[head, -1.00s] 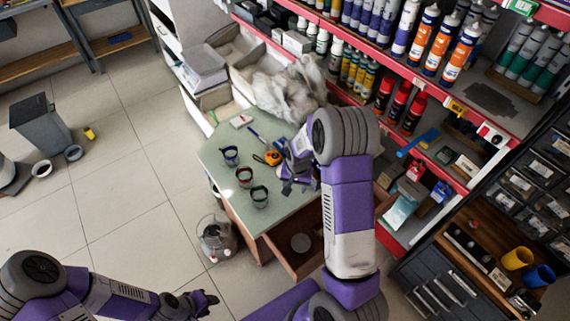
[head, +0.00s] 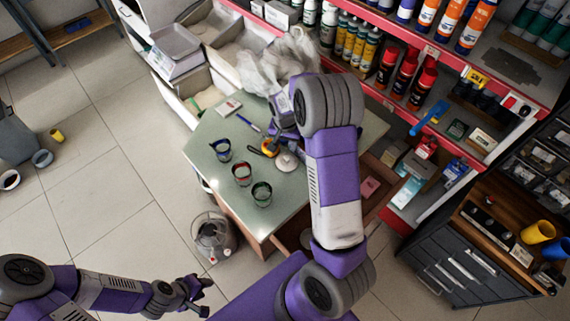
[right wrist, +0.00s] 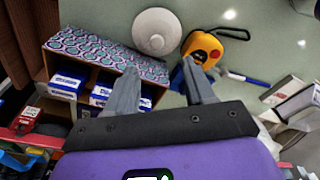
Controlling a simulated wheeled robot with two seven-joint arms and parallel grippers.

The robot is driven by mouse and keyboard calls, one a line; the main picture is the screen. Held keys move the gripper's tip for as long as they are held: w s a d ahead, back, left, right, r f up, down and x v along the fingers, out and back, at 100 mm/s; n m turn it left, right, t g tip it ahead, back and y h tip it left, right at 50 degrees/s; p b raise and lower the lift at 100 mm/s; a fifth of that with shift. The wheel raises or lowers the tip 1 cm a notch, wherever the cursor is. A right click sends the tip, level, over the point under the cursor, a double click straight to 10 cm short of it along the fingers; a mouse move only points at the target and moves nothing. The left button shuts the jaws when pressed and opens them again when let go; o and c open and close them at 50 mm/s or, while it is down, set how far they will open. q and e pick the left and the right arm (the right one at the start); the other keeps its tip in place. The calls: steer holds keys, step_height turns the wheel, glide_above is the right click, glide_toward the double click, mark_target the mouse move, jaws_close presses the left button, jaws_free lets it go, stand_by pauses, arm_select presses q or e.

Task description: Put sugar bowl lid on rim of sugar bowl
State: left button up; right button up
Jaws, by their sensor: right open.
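The sugar bowl lid, a pale round disc with a small knob, lies on the green tabletop (head: 207,170); it shows in the head view (head: 287,161) and in the right wrist view (right wrist: 156,32). My right gripper (right wrist: 162,80) is open and empty, its two fingers apart, with the lid beyond the fingertips and not touched. In the head view the right arm hides part of the table. My left gripper (head: 197,296) is low at the left, away from the table, with its fingers apart and empty. I cannot make out a sugar bowl for certain.
A patterned surface (right wrist: 105,60) with blue-white boxes (right wrist: 67,84) is near the right gripper. A red-edged shelf (head: 430,50) stands behind.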

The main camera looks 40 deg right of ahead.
mark_target(287, 157)
steer(key=f+b, duration=0.1)
steer(key=f, duration=0.3)
steer(key=f+b, duration=0.1)
steer(key=f, duration=0.3)
steer(key=shift+s+d, duration=0.1)
steer(key=shift+d, duration=0.1)
steer(key=shift+r, duration=0.1)
jaws_close()
